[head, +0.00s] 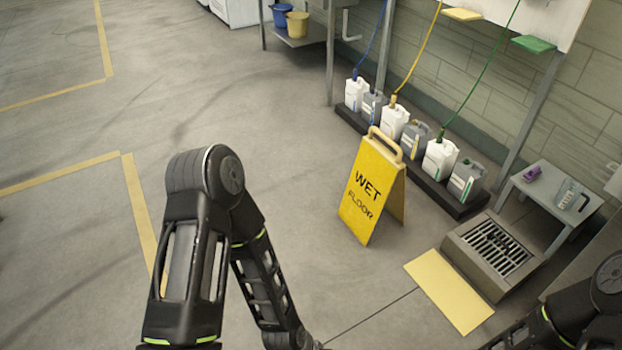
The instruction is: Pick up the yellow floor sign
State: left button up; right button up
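The yellow floor sign (372,191) stands upright on the concrete floor, right of the picture's middle. It is a folding A-frame with "WET FLOOR" on its front panel and a handle loop at its top. My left arm comes up in the lower left, bends and runs down to the bottom edge, left of the sign and apart from it. My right arm shows only in part at the lower right corner. Neither gripper's fingers can be seen.
Behind the sign, several jugs (440,158) with hoses stand on a low black plinth (455,204). A floor drain (497,248), a yellow mat (449,291) and a small grey table (556,190) lie to its right. Open floor is on the left.

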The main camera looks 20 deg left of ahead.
aim_at(377, 179)
jog(key=u, duration=0.15)
jog(key=i+l, duration=0.3)
jog(key=i, duration=0.15)
jog(key=i+l+z, duration=0.15)
jog(key=i, duration=0.3)
jog(key=i+l, duration=0.35)
jog(key=i+l+z, duration=0.1)
jog(key=i, duration=0.45)
jog(key=i+l+z, duration=0.1)
jog(key=i+l, duration=0.2)
jog(key=i, duration=0.2)
